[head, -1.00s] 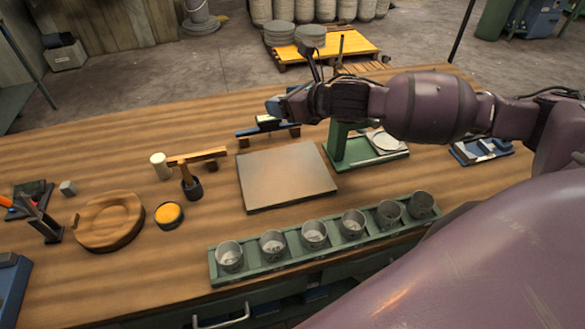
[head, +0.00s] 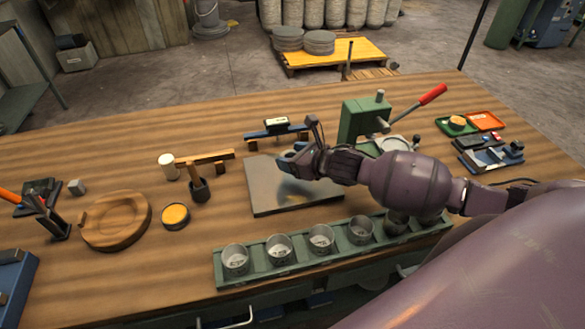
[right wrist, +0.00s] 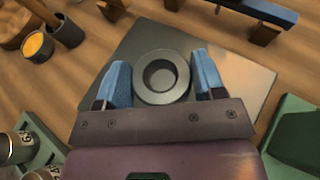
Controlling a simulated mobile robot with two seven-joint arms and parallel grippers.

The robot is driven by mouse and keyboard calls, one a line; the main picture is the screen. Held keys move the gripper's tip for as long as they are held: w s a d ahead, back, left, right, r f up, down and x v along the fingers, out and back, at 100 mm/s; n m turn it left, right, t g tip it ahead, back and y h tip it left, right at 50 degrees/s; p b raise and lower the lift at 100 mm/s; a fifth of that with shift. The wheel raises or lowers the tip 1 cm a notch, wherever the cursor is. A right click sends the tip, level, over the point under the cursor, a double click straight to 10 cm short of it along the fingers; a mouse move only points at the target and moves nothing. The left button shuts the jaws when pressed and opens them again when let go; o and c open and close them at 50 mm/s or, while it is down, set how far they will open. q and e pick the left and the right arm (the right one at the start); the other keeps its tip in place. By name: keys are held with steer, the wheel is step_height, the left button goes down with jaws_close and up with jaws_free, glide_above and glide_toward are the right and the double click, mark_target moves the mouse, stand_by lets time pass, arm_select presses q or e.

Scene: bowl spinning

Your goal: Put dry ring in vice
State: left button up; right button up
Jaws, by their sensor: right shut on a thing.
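A dark grey ring (right wrist: 182,77) with a hollow middle sits between the blue fingers of my right gripper (right wrist: 162,82) in the right wrist view. In the head view my right gripper (head: 288,163) is over the square metal plate (head: 270,203), and the ring is hidden by the hand. The plate also shows under the gripper in the wrist view (right wrist: 235,88). I cannot tell the ring's height above the plate. A low blue-and-dark device (head: 488,157) at the right may be the vice; I cannot be sure. My left gripper is not in view.
A green rack (head: 300,262) of metal cups lies along the front. A green press (head: 362,118) with a red-handled lever stands behind my right arm. A blue bar on blocks (head: 272,133) is behind the plate. A wooden bowl (head: 115,222) and yellow tin (head: 175,214) are left.

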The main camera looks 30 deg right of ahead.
mark_target(292, 176)
steer(key=shift+f, duration=2.05)
steer(key=shift+f, duration=0.15)
steer(key=o, duration=1.1)
